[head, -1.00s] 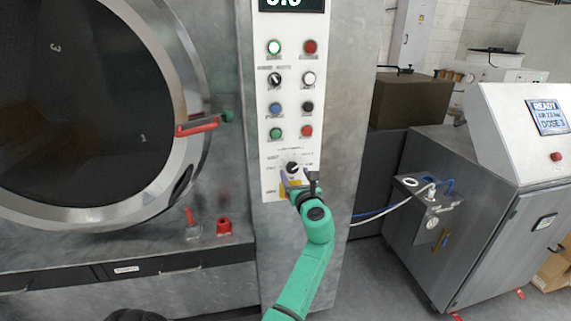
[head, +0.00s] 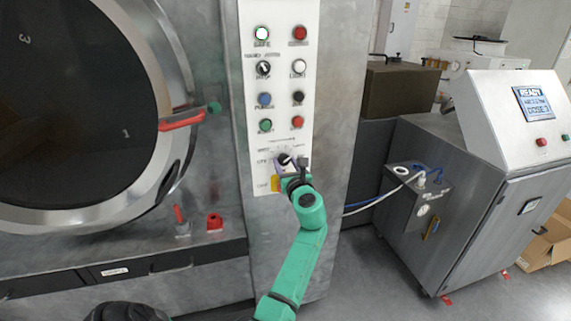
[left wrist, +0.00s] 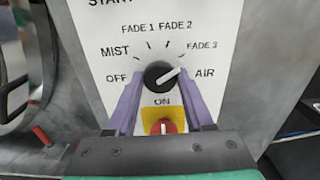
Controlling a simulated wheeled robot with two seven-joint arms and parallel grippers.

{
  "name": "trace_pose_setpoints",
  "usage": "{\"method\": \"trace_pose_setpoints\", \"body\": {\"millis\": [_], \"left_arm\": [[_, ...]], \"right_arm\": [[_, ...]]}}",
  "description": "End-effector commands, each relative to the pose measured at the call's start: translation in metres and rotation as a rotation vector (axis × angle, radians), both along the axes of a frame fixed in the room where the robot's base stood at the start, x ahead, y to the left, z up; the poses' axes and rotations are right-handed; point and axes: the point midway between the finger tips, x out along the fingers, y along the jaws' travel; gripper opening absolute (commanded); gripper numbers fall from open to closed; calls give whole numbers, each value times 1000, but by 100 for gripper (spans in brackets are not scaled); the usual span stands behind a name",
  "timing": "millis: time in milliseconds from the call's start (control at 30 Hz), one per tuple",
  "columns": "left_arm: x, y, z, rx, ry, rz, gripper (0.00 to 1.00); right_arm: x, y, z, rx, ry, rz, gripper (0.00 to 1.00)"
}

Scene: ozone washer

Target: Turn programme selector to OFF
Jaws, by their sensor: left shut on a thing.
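The programme selector is a round black knob (left wrist: 160,76) with a white pointer, low on the white control panel (head: 279,85). In the left wrist view its pointer slants right and slightly up, towards AIR. The OFF label (left wrist: 116,78) is left of the knob, with MIST, FADE 1, FADE 2 and FADE 3 around the top. My left gripper (left wrist: 160,80) has its two purple fingers on either side of the knob, shut on it. In the head view my left gripper (head: 290,170) partly covers the knob (head: 283,158). My right gripper is out of view.
A red knob (left wrist: 162,127) on a yellow plate, marked ON, sits just below the selector between my fingers. Several buttons are above it. The round washer door (head: 75,110) with a red handle (head: 182,122) is at left. A metal cabinet (head: 475,195) stands at right.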

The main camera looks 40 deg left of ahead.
Motion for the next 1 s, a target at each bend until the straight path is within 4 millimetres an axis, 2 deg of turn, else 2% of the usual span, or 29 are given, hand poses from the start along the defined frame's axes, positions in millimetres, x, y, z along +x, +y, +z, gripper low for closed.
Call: {"method": "trace_pose_setpoints", "body": {"millis": [300,1000], "left_arm": [[0,0,-3,-94,-136,0,0],[2,0,-3,-465,-674,-5,0]], "right_arm": [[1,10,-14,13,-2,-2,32],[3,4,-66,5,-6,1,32]]}}
